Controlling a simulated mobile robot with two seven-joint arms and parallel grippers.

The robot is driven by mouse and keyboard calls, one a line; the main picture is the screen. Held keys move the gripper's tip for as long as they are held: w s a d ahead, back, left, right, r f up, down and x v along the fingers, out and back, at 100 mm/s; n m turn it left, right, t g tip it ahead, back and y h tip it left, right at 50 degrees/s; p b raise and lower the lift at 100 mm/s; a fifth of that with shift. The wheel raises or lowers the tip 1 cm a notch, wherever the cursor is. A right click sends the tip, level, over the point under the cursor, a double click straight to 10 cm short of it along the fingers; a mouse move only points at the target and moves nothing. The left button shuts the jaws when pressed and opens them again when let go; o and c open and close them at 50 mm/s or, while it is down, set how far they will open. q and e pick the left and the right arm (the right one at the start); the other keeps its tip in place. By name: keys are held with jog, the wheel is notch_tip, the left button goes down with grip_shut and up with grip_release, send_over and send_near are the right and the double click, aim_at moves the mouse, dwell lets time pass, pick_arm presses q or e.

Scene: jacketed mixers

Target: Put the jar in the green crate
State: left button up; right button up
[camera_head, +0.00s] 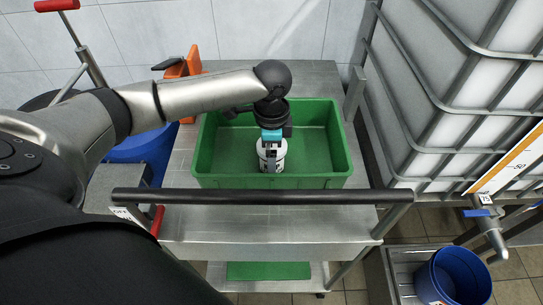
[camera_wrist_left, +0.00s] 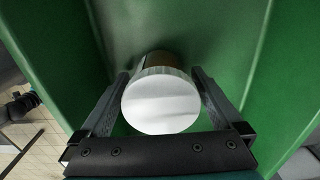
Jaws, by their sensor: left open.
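The jar (camera_head: 281,154) stands inside the green crate (camera_head: 225,182), near its middle. In the left wrist view the jar's round pale lid (camera_wrist_left: 160,103) faces me, with a small brownish part of its side behind it. My left gripper (camera_head: 271,158) reaches down into the crate over the jar. In the left wrist view its fingers (camera_wrist_left: 160,76) are apart, one on each side of the jar. The jar's underside is hidden, so I cannot tell exactly how it meets the crate floor. My right gripper is not in view.
The crate sits on a metal cart with a dark handle bar (camera_head: 260,196) along its near side. A caged white tank (camera_head: 450,90) stands at the right, with a blue bucket (camera_head: 453,277) below. An orange object (camera_head: 184,70) is behind the crate. The crate floor around the jar is clear.

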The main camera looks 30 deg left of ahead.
pick_arm(q)
notch_tip(320, 180, up, 12)
jog(key=p, duration=0.3)
jog(key=shift+f+p, duration=0.15)
jog(key=shift+p, duration=0.15)
